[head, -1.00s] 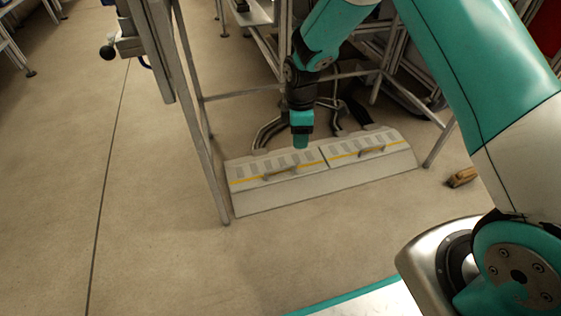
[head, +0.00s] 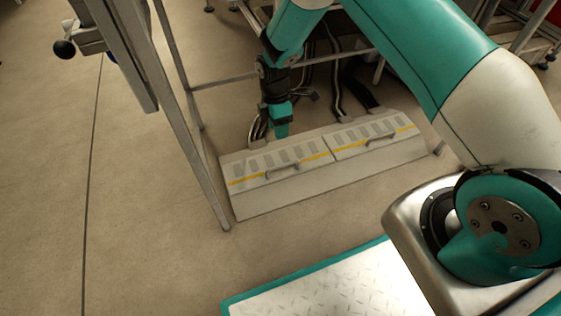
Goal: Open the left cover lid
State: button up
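The left cover lid (head: 250,173) is a pale sloped panel with grey slots, a yellow stripe and a bar handle (head: 284,167). It lies shut on a low floor box (head: 300,187). The right lid (head: 375,133), alike with its own handle (head: 381,141), is also shut beside it. My gripper (head: 281,133) points down over the back part of the left lid, behind its handle. It appears apart from the handle. Its fingers are too small to tell open from shut.
A metal frame leg (head: 196,160) stands close at the box's left end. Dark cables or pipes (head: 335,85) run to the floor behind the box. The floor (head: 150,240) in front and to the left is clear.

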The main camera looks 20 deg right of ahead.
jog(key=b, duration=0.7)
send_over(282, 161)
jog(key=s+a, duration=0.2)
jog(key=s, duration=0.2)
jog(key=f, duration=1.3)
jog(key=shift+d+f, duration=0.15)
jog(key=shift+d, duration=0.1)
grip_shut()
